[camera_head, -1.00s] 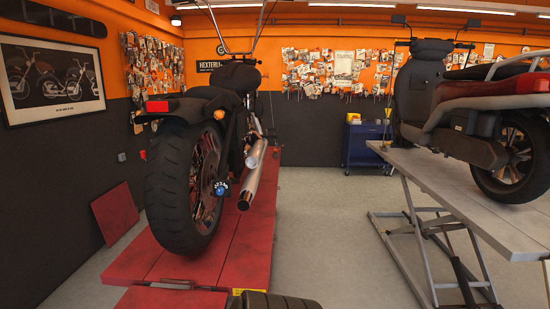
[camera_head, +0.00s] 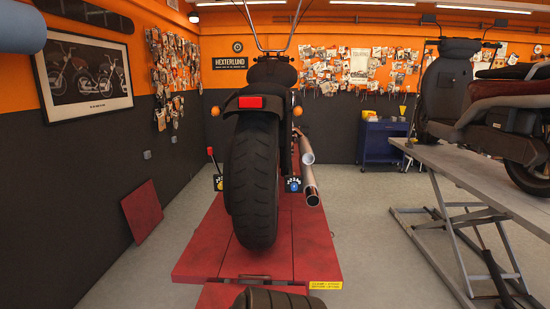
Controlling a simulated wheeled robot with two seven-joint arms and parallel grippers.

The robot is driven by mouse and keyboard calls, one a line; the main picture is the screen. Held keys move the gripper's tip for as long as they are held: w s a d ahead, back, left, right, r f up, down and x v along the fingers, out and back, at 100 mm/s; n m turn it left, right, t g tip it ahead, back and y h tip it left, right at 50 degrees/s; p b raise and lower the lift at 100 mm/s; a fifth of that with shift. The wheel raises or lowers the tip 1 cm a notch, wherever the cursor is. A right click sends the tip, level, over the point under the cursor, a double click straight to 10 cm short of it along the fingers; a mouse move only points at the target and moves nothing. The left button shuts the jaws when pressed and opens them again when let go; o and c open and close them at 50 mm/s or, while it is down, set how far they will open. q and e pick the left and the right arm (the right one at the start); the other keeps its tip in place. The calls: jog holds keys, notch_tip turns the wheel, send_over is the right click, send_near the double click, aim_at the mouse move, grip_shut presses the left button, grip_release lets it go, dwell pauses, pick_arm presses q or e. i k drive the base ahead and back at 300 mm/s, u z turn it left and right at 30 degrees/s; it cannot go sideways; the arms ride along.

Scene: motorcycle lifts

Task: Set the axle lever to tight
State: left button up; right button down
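A black motorcycle stands on a red lift (camera_head: 205,240), seen from behind, with its wide rear tyre (camera_head: 254,180) towards me. A thin upright lever (camera_head: 211,156) with a red tip stands left of the wheel, above a small dark plate with pale markings (camera_head: 218,183). A similar marked plate with a blue round part (camera_head: 293,185) sits right of the wheel, near the exhaust pipes (camera_head: 309,172). The markings are too small to read, so I cannot tell the lever's setting. Neither gripper is in view.
A grey lift (camera_head: 470,183) holding a scooter stands on the right. A blue cabinet (camera_head: 383,142) is against the back wall. A red panel (camera_head: 142,212) leans at the left wall. Bare floor lies on both sides of the red lift.

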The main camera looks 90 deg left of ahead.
aim_at(210, 150)
jog(key=k, duration=0.95)
jog(key=u, duration=2.75)
jog(key=i, duration=0.5)
jog(key=u, duration=2.6)
jog(key=i, duration=1.2)
jog(key=z, duration=0.05)
